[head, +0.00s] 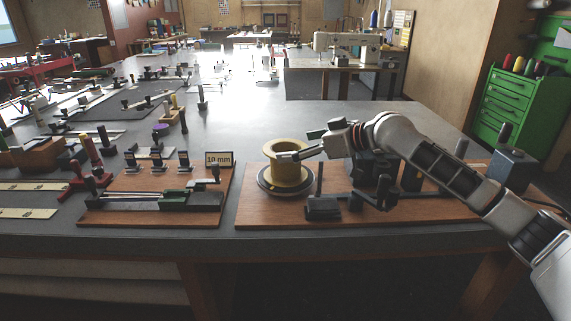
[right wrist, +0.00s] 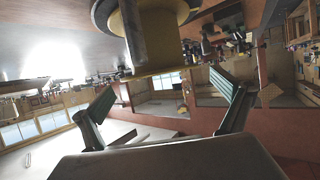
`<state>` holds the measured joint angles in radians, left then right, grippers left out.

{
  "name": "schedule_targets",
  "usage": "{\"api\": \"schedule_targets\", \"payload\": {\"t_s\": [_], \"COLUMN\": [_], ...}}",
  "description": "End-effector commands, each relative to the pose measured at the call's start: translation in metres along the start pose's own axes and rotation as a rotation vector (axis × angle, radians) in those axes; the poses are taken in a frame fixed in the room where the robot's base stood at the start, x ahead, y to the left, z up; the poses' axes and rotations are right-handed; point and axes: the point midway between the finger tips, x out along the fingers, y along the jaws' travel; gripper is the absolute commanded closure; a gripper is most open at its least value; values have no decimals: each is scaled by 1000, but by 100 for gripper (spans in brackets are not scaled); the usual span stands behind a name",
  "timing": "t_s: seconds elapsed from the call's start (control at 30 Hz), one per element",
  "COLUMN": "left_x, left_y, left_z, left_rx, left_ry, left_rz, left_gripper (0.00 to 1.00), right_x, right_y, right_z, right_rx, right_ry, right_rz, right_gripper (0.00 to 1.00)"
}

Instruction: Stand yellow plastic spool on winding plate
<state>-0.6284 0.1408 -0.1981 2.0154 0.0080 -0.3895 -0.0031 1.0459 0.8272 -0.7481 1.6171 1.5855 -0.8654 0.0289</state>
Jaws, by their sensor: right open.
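The yellow plastic spool (head: 288,172) stands upright in the head view, on the round winding plate (head: 268,188) with a pale rim. The plate sits on the left part of a brown board. My right gripper (head: 303,146) is open at the spool's right side, near its upper flange. One finger shows in front of the flange and the other behind it. In the right wrist view the spool (right wrist: 160,60) appears above and between the two spread fingertips (right wrist: 165,88). I cannot tell whether either finger touches it. My left gripper is not in view.
The brown board (head: 430,208) also bears a thin upright post (head: 319,178) and dark clamps (head: 375,195) close to the spool. A second board with a "10 mm" sign (head: 219,158) lies to the left. Small tools crowd the table's left side. Table behind the spool is clear.

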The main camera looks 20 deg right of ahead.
Motion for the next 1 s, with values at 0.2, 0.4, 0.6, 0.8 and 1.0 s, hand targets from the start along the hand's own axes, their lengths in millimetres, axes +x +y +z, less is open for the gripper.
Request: {"api": "schedule_targets", "payload": {"t_s": [0.2, 0.4, 0.6, 0.8, 1.0], "left_x": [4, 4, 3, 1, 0], "left_y": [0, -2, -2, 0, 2], "left_z": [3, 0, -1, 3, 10], "left_rx": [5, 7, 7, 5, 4], "left_ry": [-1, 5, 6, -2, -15], "left_rz": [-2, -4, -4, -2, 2], "left_gripper": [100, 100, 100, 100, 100], "right_x": [33, 41, 40, 40, 40], "right_y": [0, 0, 0, 0, 0], "right_z": [4, 3, 3, 3, 2], "right_rx": [3, 1, 1, 1, 1], "right_ry": [-2, -2, -1, -1, -1], "right_rz": [-2, 0, 0, 0, 0], "right_gripper": [0, 0, 13, 34, 34]}}
